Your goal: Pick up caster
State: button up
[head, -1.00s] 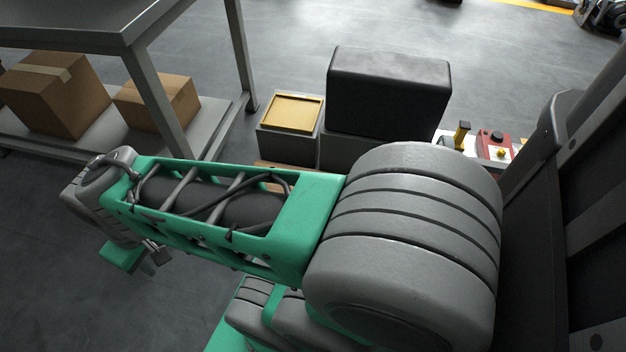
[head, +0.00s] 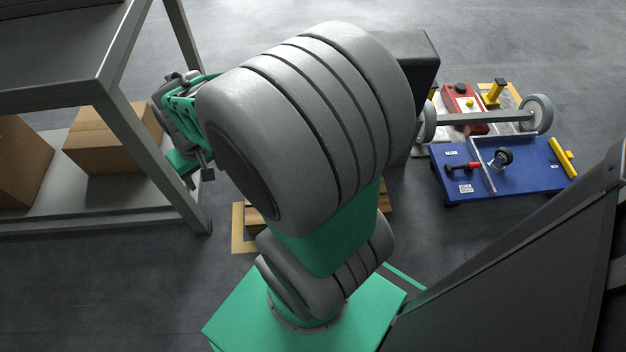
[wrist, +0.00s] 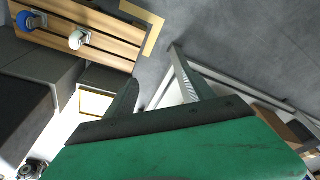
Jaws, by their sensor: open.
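A caster with a black wheel (head: 503,157) lies on the blue board at the right in the head view. In the wrist view, a blue-wheeled caster (wrist: 30,20) and a pale-wheeled caster (wrist: 77,40) sit on a slatted wooden pallet (wrist: 112,45) at upper left. Which caster is meant I cannot tell.
A metal table (head: 117,65) with cardboard boxes (head: 115,135) on its lower shelf stands close at left. A blue board (head: 535,180) with tools and a red box (head: 465,105) are at right. A black box (head: 425,60) stands partly behind my arm. Floor beyond is clear.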

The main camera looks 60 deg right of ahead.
jog(key=w+d+f+m+p, duration=0.25)
jog(key=d+f, duration=0.45)
jog(key=d, duration=0.5)
jog(key=s+d+f+m+h+p, duration=0.1)
jog(key=s+d+f+m, duration=0.1)
jog(key=s+d+f, duration=0.2)
jog(key=s+d+f+m+h+p, duration=0.1)
jog(key=s+d+f+m, duration=0.1)
jog(key=s+d+f, duration=0.2)
jog(key=s+d+f+m+h+p, duration=0.1)
jog(key=s+d+f, duration=0.3)
jog(key=d+f, duration=0.4)
jog(key=shift+d+f+m+p, duration=0.15)
jog(key=shift+f+m, duration=0.1)
jog(key=shift+f, duration=1.2)
jog(key=shift+d+f+m+p, duration=0.1)
jog(key=shift+f+m+p, duration=0.1)
jog(key=shift+f, duration=1.25)
jog(key=b+x, duration=0.1)
jog(key=x, duration=0.1)
jog(key=b+x, duration=0.1)
jog(key=x, duration=0.2)
jog(key=b+x, duration=0.1)
jog(key=x, duration=0.2)
jog(key=shift+s+a+f+b, duration=0.15)
jog(key=shift+s+a+b, duration=0.05)
jog(key=shift+s+b, duration=0.15)
jog(key=shift+w+d+f, duration=0.1)
jog(key=shift+w+d, duration=0.05)
grip_shut()
